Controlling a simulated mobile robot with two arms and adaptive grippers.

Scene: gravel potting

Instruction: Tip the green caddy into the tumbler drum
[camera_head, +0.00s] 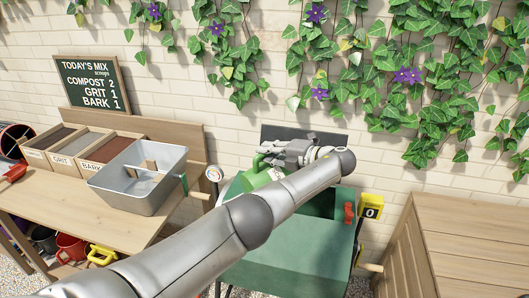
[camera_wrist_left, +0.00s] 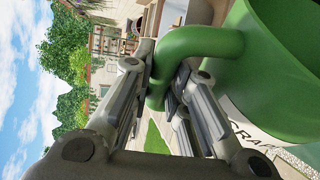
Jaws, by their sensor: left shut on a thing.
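My left gripper (camera_head: 277,160) is shut on the handle of the green caddy (camera_head: 261,180), above the left part of a large green open-topped box (camera_head: 290,255). In the left wrist view, the two fingers (camera_wrist_left: 160,100) close on the handle, and the green caddy (camera_wrist_left: 285,70) shows dark lettering, partly cut off. The caddy looks tilted in the head view; its contents are hidden. My left arm covers much of the box opening. A round drum with a red rim (camera_head: 13,136) is cut by the left edge. My right gripper is out of view.
A grey metal tub (camera_head: 140,185) stands on the wooden bench (camera_head: 75,199) before labelled bins (camera_head: 82,149). A dial (camera_head: 213,174), a red knob (camera_head: 349,212) and a yellow counter reading 0 (camera_head: 371,208) flank the box. A wooden crate (camera_head: 465,240) stands right.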

